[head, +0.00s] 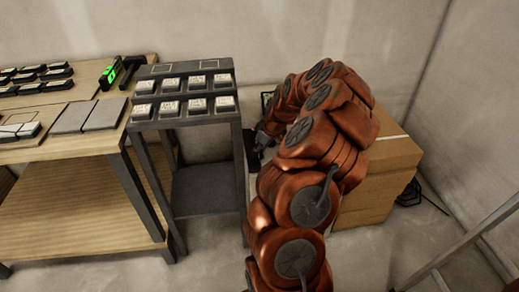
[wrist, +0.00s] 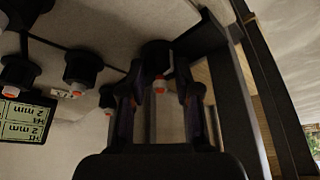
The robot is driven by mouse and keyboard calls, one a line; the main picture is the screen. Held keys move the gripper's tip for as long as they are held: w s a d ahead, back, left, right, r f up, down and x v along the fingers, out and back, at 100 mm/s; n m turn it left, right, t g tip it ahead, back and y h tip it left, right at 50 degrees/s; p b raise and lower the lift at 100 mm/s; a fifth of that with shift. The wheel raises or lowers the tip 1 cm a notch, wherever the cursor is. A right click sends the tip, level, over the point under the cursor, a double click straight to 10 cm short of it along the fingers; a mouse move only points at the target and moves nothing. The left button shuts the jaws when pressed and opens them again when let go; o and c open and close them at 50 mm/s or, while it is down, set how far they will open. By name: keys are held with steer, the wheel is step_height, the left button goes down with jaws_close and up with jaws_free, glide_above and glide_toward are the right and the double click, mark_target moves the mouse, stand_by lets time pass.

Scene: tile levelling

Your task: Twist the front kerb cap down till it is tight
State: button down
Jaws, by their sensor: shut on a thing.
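In the wrist view my gripper (wrist: 160,92) has its two dark fingers on either side of a black cap (wrist: 154,55) with an orange-red tip on a pale stem. It is shut on this cap. Several similar black caps with red tips stand to the left, one of them a round cap (wrist: 83,66) on a thin dark joint line. I cannot tell from the picture alone which cap is the front one. In the head view my arm hides the caps and most of the gripper.
A gauge display (wrist: 27,121) reading 2 mm, upside down, is at the wrist view's left. In the head view a dark rack (head: 187,121) holds several small boxes beside a wooden bench (head: 75,147). A cardboard box (head: 378,190) stands behind my arm. Floor shows between.

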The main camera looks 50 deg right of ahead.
steer(key=m+h, duration=0.1)
steer(key=m, duration=0.1)
steer(key=m+h, duration=0.1)
steer(key=m, duration=0.2)
steer(key=shift+a, duration=0.1)
steer(key=m+h, duration=0.1)
steer(key=m, duration=0.1)
steer(key=m+g+b, duration=0.1)
steer(key=m, duration=0.2)
steer(key=shift+w+r+m+h, duration=0.1)
steer(key=shift+m+h, duration=0.2)
steer(key=shift+h, duration=0.1)
stand_by(0.3)
steer(key=c, duration=0.8)
jaws_free()
steer(key=shift+a, duration=0.1)
steer(key=v, duration=1.2)
steer(key=shift+w, duration=0.25)
